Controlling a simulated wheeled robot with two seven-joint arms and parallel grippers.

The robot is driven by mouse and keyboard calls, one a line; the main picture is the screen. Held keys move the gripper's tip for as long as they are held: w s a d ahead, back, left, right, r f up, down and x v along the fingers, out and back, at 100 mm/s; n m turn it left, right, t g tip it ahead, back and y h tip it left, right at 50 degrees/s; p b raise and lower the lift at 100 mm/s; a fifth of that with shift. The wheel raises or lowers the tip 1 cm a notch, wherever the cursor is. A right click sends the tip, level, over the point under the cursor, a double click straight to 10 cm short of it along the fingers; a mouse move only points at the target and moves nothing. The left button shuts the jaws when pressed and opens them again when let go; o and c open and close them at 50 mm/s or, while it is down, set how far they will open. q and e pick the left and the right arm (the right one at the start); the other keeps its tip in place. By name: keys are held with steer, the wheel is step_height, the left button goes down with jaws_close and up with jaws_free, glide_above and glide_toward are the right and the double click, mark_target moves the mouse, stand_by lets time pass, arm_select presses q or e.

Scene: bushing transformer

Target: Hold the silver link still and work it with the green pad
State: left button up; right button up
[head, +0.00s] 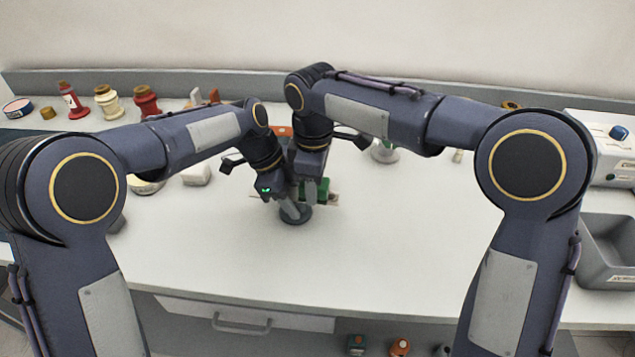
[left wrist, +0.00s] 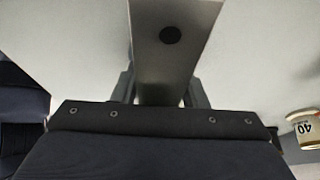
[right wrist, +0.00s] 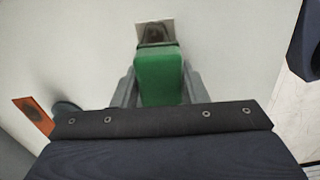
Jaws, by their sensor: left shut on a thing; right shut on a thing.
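The silver link (left wrist: 170,60) is a flat grey metal bar with a dark round spot. It sits between the fingers of my left gripper (left wrist: 165,95), which is shut on it. The green pad (right wrist: 160,75) is a block between the fingers of my right gripper (right wrist: 158,90), which is shut on it. Past the pad's far end a pale piece with a dark patch (right wrist: 155,30) shows; I cannot tell whether they touch. In the head view the green pad (head: 322,188) is partly hidden, and both grippers are close together above the table.
A dark round base (head: 295,214) stands under the grippers. Red and cream bushings (head: 107,102) line the back left. A grey bin (head: 612,262) and a white device (head: 600,145) are at the right. An orange piece with a dark spot (right wrist: 33,113) lies beside. The front table is clear.

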steer(key=d, duration=0.2)
steer(key=s+d, duration=0.1)
steer(key=d, duration=0.2)
steer(key=shift+s+d, duration=0.2)
steer(key=shift+d, duration=0.05)
step_height(320, 180, up, 8)
stand_by(0.5)
stand_by(0.5)
steer(key=shift+f, duration=3.95)
steer(key=shift+w+a, duration=0.25)
steer(key=shift+a, duration=0.8)
steer(key=shift+w+a, duration=0.25)
steer(key=shift+a, duration=0.8)
steer(key=shift+w+a, duration=0.25)
steer(key=shift+a, duration=0.8)
steer(key=shift+c, duration=0.3)
steer(key=shift+s+d+f, duration=0.1)
steer(key=shift+s+d, duration=0.15)
steer(key=shift+d, duration=0.8)
steer(key=shift+s+d+r, duration=0.1)
steer(key=shift+s+d, duration=0.15)
steer(key=shift+d, duration=0.75)
steer(key=shift+s+d+f, duration=0.1)
steer(key=shift+s+d, duration=0.15)
steer(key=shift+d, duration=0.8)
step_height(320, 180, up, 8)
